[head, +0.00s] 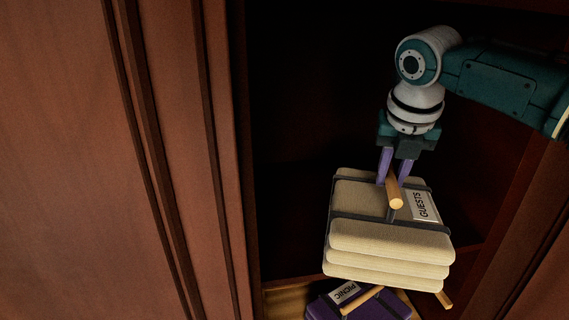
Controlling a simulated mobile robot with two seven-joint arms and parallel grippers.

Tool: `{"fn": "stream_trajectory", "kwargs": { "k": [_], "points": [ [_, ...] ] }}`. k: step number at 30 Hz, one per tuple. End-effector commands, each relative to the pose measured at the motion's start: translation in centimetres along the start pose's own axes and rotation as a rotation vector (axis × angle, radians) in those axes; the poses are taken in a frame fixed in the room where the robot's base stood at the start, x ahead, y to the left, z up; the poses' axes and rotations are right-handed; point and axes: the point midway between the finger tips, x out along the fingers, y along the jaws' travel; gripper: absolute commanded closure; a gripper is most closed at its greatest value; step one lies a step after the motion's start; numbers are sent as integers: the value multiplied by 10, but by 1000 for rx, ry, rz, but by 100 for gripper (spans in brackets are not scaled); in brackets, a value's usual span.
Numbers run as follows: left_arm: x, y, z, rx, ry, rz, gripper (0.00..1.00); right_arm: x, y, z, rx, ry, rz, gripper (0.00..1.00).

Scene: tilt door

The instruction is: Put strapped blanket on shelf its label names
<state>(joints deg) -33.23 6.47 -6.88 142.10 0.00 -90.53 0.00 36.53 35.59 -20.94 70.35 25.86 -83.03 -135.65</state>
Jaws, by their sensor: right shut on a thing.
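A folded cream blanket (375,236) hangs in front of the dark cabinet opening. Dark straps cross it, and a wooden bar handle (395,190) sits on top. A white label on it reads GUESTS (424,206). My right gripper (393,178), with purple fingers, is shut on the handle from above. Below, a purple bundle (372,309) with a label reading PICNIC (344,292) is partly cut off by the bottom edge and partly covered by the cream blanket. My left gripper is not in view.
A reddish-brown wooden panel (80,160) fills the left side. The cabinet interior (300,110) is very dark, so its shelves are hard to make out. A shelf edge (468,248) shows at right behind the blanket. A light wooden surface (283,302) lies below.

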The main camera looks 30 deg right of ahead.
Motion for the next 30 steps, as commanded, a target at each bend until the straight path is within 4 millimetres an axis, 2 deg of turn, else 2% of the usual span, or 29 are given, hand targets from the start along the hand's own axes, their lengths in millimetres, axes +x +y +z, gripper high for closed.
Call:
{"fn": "stream_trajectory", "kwargs": {
  "k": [1,5,14,15,22,30],
  "points": [
    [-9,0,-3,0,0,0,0,0,0,-1,0,2,-1,100],
    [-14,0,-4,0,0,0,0,13,0,-6,2,1,0,100],
    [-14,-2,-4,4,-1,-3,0,22,0,-8,1,-3,0,100],
    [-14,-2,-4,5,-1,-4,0,23,-1,-10,0,2,-3,74],
    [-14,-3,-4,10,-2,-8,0,22,-1,-10,0,1,-3,48],
    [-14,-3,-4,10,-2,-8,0,22,-1,-10,0,1,-2,46]
  ]
}}
